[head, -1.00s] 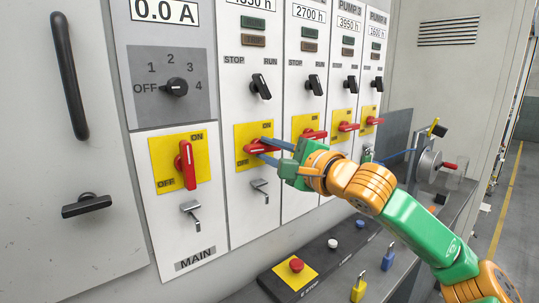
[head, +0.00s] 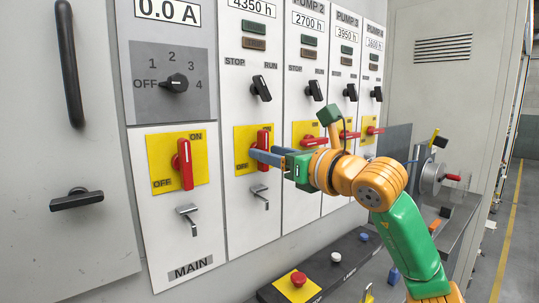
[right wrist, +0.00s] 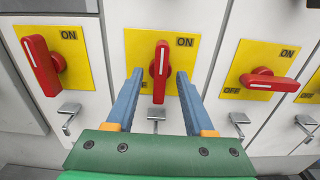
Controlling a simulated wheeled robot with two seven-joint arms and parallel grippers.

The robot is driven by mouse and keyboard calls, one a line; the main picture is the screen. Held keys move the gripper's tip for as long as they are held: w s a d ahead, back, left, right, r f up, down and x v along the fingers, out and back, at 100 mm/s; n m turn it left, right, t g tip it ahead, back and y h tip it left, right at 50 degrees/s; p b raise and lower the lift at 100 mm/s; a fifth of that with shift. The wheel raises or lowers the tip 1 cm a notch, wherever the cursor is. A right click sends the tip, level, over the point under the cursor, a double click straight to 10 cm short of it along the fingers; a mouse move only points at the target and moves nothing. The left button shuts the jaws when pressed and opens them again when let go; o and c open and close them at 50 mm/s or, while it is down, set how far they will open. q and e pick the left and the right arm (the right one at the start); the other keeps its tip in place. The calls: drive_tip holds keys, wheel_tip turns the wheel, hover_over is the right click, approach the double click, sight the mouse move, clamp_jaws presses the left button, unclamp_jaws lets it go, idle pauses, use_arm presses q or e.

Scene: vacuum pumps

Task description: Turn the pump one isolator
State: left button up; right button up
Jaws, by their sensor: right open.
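The pump one isolator (head: 264,138) is a red handle on a yellow plate, on the panel right of MAIN. Its handle stands upright. In the right wrist view the isolator handle (right wrist: 161,60) is in the middle, with its white line pointing up beside the ON mark. My right gripper (head: 262,155) is in front of it, fingers open. In the right wrist view my right gripper (right wrist: 158,78) has one blue finger on each side of the handle, with gaps visible. Contact cannot be told. My left gripper is not in view.
The MAIN isolator (head: 184,163) is upright to the left. The pump two isolator (head: 315,141) lies level to the right. A grey latch (head: 260,192) sits below pump one's plate. A red stop button (head: 298,278) and padlocks are on the ledge below.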

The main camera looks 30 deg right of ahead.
drive_tip(key=shift+s+b, duration=0.3)
drive_tip(key=shift+s, duration=0.45)
drive_tip(key=shift+s+d, duration=0.1)
drive_tip(key=s+b, duration=0.1)
drive_tip(key=s, duration=0.2)
drive_tip(key=s+b, duration=0.1)
drive_tip(key=s, duration=0.1)
drive_tip(key=shift+s+d, duration=0.2)
drive_tip(key=shift+s, duration=0.2)
drive_tip(key=shift+r, duration=0.1)
